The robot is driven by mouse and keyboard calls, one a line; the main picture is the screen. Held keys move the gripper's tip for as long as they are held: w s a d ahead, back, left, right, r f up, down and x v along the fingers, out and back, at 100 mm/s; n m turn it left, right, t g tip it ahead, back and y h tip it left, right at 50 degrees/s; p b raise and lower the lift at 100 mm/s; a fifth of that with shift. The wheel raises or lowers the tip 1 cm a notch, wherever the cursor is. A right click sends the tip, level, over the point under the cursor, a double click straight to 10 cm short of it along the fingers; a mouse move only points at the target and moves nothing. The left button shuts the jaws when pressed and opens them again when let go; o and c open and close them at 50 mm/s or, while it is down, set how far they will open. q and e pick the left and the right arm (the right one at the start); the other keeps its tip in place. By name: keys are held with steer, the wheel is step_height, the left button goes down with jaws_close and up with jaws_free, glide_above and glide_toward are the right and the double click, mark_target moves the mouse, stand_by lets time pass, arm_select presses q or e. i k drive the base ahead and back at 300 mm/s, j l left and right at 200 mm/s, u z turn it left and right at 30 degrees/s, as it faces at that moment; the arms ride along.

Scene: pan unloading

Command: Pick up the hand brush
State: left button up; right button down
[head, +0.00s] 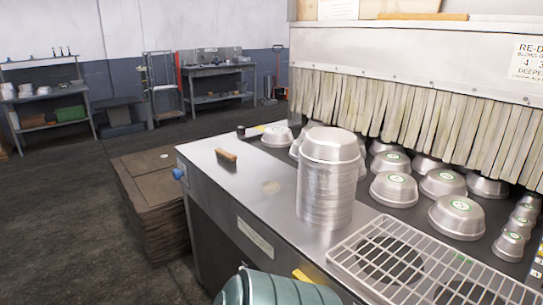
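A small hand brush (226,156) with a wooden-brown top and a dark underside lies on the bare left part of the steel worktop (250,175), near its left edge. It is apart from the other objects, and nothing touches it. Neither of my grippers shows in the head view.
A tall stack of metal pans (327,185) stands right of the brush. More upturned pans (458,214) sit below a strip curtain (400,105). A wire rack (430,265) lies front right. Brown stacked sheets (150,190) stand left.

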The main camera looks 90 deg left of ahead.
mark_target(229, 158)
steer(key=u, duration=3.1)
steer(key=i+j+z, duration=0.1)
steer(key=z, duration=0.3)
steer(key=i+j+z, duration=0.1)
steer(key=z, duration=0.3)
steer(key=j+z, duration=0.2)
steer(key=z, duration=0.15)
steer(key=i+j+z, duration=0.15)
steer(key=j+z, duration=0.2)
steer(key=j, duration=0.55)
steer(key=j+z, duration=0.35)
steer(key=j, duration=2.35)
steer(key=i+z, duration=0.05)
steer(key=i, duration=0.05)
